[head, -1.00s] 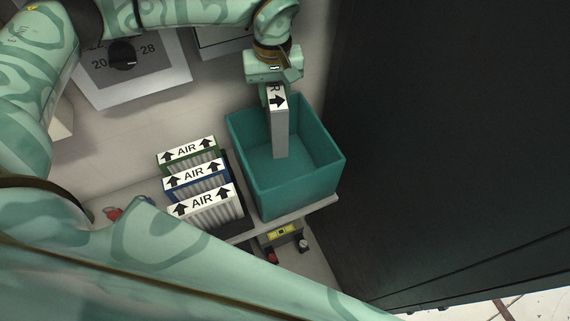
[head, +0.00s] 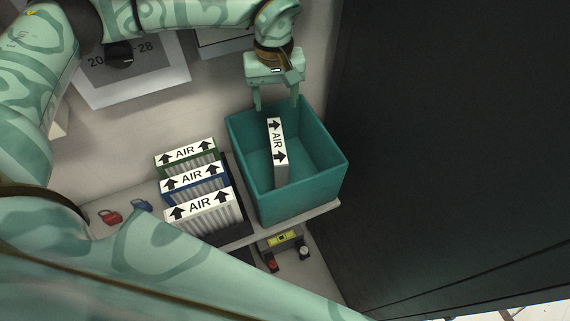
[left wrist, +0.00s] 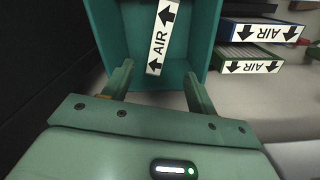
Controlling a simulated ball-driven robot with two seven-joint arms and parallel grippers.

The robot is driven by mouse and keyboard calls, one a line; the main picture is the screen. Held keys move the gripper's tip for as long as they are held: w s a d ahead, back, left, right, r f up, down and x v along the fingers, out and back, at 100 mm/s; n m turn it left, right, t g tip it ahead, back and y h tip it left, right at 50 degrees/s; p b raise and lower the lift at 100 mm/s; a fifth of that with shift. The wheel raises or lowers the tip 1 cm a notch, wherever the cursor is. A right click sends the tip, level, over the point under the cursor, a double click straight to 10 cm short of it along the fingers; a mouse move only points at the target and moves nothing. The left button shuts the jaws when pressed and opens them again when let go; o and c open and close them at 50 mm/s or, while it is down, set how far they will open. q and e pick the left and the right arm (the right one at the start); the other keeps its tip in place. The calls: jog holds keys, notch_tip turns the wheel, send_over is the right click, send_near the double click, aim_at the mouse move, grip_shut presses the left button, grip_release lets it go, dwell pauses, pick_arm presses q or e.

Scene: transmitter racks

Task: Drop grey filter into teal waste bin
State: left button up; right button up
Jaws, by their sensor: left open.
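The grey filter (head: 278,150), with a white AIR label and black arrows on its edge, is inside the teal waste bin (head: 334,178). It stands on edge, apart from my gripper. In the left wrist view the filter (left wrist: 161,38) shows between the walls of the bin (left wrist: 207,30). My left gripper (head: 276,106) is open and empty over the bin's far rim, with its fingers spread. It also shows in the left wrist view (left wrist: 158,78). My right gripper is not in view.
Filters with green (head: 186,152), blue (head: 193,177) and white (head: 202,205) frames stand in a row left of the bin. Red (head: 109,217) and blue (head: 141,205) padlocks lie beyond. A dark panel (head: 440,140) rises close on the right.

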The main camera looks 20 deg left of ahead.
pick_arm(q)
notch_tip(320, 180, up, 10)
jog(key=shift+r+p, duration=0.25)
jog(key=shift+p, duration=0.15)
jog(key=shift+f, duration=0.1)
